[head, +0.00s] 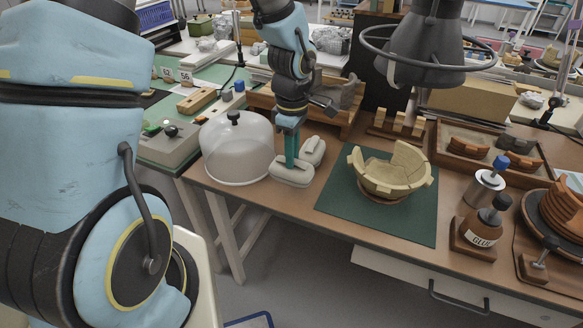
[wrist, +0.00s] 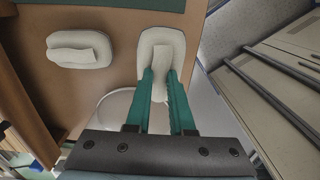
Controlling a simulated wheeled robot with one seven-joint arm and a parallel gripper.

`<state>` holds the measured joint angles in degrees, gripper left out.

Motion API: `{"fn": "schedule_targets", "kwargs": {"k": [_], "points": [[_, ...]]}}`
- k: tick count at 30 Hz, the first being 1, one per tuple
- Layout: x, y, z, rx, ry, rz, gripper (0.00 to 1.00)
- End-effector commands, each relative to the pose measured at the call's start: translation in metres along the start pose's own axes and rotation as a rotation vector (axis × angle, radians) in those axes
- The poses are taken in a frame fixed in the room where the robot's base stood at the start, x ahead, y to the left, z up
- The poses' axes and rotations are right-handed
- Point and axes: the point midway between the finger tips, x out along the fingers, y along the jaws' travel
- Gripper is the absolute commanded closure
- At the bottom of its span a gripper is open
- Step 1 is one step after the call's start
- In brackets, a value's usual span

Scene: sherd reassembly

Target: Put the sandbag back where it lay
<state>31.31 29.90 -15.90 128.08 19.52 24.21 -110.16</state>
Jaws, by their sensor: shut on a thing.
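My gripper (head: 291,158) points down with its green fingers shut on the raised ridge of a pale sandbag (head: 290,174). The wrist view shows my gripper (wrist: 163,75) on this sandbag (wrist: 150,43), near the table edge. I cannot tell whether the bag touches the table or hangs just above it. A second pale sandbag (head: 313,150) lies just behind it on the table, and it shows at the left in the wrist view (wrist: 80,50). The two bags are apart in the wrist view.
A clear dome (head: 236,150) stands close left of the held bag. To the right, a green mat (head: 335,200) bears a partly rebuilt bowl (head: 400,176). Wooden racks (head: 400,126) are behind.

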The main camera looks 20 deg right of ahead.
Motion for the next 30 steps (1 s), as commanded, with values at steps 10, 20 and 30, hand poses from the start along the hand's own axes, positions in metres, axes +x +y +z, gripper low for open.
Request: {"fn": "schedule_targets", "kwargs": {"k": [10,20,30], "points": [[0.040,0.000,0.000,0.001,0.000,-0.002,1.00],[0.044,0.000,0.000,0.001,0.000,0.001,1.00],[0.046,0.000,0.000,0.000,0.000,0.000,0.53]]}}
